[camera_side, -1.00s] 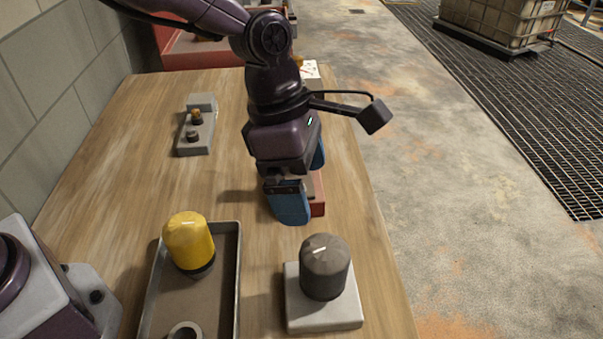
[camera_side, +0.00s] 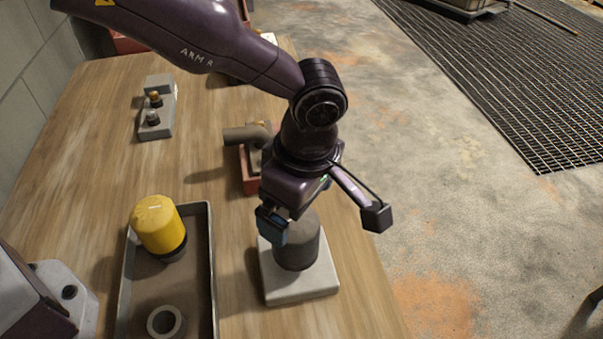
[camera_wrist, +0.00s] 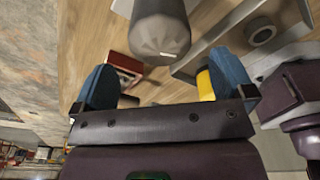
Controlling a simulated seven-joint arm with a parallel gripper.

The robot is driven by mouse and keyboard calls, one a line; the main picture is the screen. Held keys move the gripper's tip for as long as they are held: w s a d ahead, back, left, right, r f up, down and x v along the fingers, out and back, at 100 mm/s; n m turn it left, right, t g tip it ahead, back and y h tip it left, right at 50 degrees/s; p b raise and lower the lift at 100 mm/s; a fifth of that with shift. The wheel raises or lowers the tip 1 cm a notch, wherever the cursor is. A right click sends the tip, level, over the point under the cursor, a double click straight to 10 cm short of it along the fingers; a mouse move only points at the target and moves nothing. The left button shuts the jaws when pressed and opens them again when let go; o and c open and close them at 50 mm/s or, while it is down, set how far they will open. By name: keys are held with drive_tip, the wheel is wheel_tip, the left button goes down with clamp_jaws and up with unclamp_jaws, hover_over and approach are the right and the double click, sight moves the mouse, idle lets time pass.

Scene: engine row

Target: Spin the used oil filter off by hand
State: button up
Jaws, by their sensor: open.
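The used oil filter, a dark grey cylinder (camera_side: 297,248), stands upright on a pale square base (camera_side: 300,290) near the table's right edge. It also shows in the wrist view (camera_wrist: 160,32), with a light mark on its end. My gripper (camera_side: 283,232) is close above and beside the filter in the side view, with one blue finger over its left side; the other finger is hidden. In the wrist view both blue fingers (camera_wrist: 165,75) are spread wide, nothing between them is gripped, and the filter lies beyond them. I cannot tell whether a finger touches it.
A grey tray (camera_side: 211,270) left of the filter holds a yellow filter (camera_side: 159,226) and a grey ring (camera_side: 166,322). A red block with a dark handle-like part (camera_side: 250,170) stands behind my gripper. A grey holder with small parts (camera_side: 158,110) is farther back. Wood is clear at left.

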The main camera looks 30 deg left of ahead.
sight(293, 227)
drive_tip(key=f, duration=0.6)
drive_tip(key=shift+a, duration=0.4)
drive_tip(key=c, duration=1.1)
drive_tip(key=n, duration=0.3)
drive_tip(key=shift+n, duration=0.3)
drive_tip(key=n, duration=0.3)
drive_tip(key=shift+s+g, duration=0.1)
drive_tip(key=shift+g, duration=0.3)
